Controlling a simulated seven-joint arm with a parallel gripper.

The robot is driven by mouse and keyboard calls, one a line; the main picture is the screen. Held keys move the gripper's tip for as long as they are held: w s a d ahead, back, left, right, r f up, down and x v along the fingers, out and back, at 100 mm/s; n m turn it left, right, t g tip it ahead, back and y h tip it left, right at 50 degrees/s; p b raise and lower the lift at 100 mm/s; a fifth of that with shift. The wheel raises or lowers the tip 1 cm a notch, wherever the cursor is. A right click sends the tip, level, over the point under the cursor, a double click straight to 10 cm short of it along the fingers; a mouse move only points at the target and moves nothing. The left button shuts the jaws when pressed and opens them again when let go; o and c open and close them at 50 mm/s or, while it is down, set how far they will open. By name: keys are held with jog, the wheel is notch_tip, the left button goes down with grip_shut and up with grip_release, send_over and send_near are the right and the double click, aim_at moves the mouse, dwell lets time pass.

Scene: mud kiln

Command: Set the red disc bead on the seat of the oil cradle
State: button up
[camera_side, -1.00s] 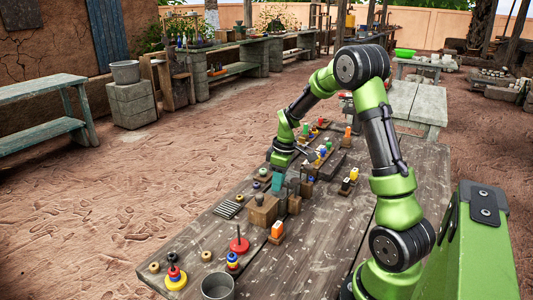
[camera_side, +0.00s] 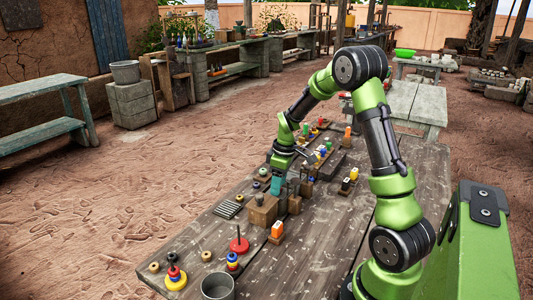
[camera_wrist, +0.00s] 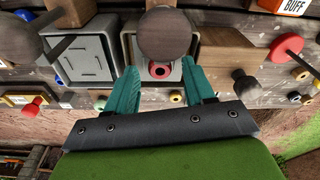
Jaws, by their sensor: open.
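A red ring-shaped piece (camera_wrist: 152,72), which looks like the red disc bead, shows in the wrist view inside a grey square-framed holder. It has a dark centre, and a dark round wooden knob (camera_wrist: 163,32) partly overlaps it. My gripper (camera_wrist: 160,68) is open, with a teal finger on each side of the red piece in the picture. I see no contact between them. In the side view my gripper (camera_side: 278,186) points down among the wooden blocks, and the red piece cannot be made out there. I cannot tell which piece is the oil cradle.
A red disc with an upright peg (camera_side: 239,245), a stack of coloured rings (camera_side: 175,277) and a metal cup (camera_side: 218,287) stand toward the table's near end. A wooden block (camera_side: 263,209) is close to my gripper. The table's right side (camera_side: 330,235) is mostly bare.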

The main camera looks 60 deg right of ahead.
aim_at(283, 192)
notch_tip(283, 192, up, 11)
jog(key=s, duration=0.1)
jog(key=s+a+r+m+t, duration=0.1)
jog(key=s+a+r, duration=0.15)
jog(key=a, duration=0.45)
jog(key=s+a+r+m+t, duration=0.1)
jog(key=a+r+m+t, duration=0.1)
jog(key=a+r, duration=0.35)
jog(key=s+a+m+t+y, duration=0.1)
jog(key=s+a, duration=0.3)
jog(key=a, duration=0.2)
jog(key=s+a+f+m+t, duration=0.1)
jog(key=s+a+m, duration=0.1)
jog(key=s+a, duration=0.2)
jog(key=a, duration=0.2)
jog(key=shift+a+t+y, duration=0.4)
